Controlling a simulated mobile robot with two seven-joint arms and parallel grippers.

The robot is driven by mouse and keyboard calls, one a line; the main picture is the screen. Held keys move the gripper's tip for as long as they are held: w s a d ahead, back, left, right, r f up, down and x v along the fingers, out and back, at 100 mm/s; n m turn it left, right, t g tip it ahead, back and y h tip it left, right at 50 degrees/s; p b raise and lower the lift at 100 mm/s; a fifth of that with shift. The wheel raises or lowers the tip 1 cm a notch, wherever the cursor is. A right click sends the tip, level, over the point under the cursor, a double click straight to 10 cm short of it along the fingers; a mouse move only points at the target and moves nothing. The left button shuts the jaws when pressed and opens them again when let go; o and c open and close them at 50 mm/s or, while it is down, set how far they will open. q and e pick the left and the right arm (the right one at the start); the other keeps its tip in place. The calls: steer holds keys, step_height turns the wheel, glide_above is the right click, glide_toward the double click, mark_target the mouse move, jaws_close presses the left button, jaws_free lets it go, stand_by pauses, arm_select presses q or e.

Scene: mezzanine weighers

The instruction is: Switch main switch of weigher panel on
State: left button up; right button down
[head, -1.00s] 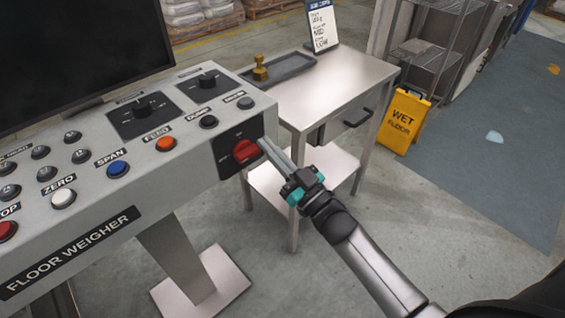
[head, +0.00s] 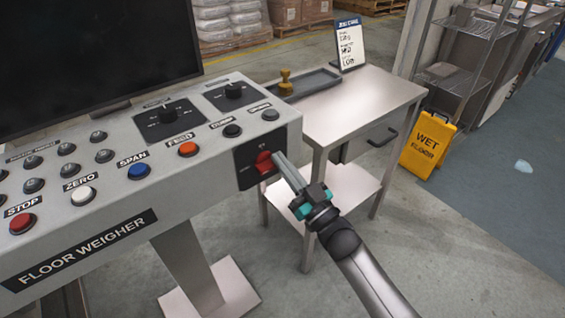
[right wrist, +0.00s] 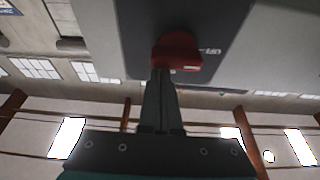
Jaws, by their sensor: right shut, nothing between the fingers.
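The weigher panel (head: 120,172) is a pale grey console lettered FLOOR WEIGHER. Its main switch (head: 264,163) is a red rotary handle on a black plate (head: 247,172) at the panel's right end. In the head view the handle looks roughly upright; the small marks around it are too blurred to read. My right gripper (head: 277,158) is shut and empty, its fingertips at the right side of the red handle. In the right wrist view the fingertips (right wrist: 161,76) meet or nearly meet the red handle (right wrist: 178,50); contact is unclear. My left gripper is not in view.
A metal side table (head: 350,110) with a grey tray (head: 310,84), a brass weight (head: 285,82) and a sign (head: 350,42) stands behind my right gripper. A yellow wet floor sign (head: 428,145) stands farther right. The floor at front right is clear.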

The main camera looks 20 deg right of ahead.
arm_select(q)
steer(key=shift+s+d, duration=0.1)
arm_select(e)
steer(key=shift+m+h+p, duration=0.3)
steer(key=shift+m, duration=0.5)
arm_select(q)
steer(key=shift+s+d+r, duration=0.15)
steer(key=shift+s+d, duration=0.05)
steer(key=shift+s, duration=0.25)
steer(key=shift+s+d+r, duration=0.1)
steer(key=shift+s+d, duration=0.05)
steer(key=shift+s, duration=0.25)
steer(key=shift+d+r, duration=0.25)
arm_select(e)
steer(key=shift+d+f+m+t+h, duration=0.1)
steer(key=shift+m+t+h, duration=0.25)
steer(key=shift+m, duration=0.25)
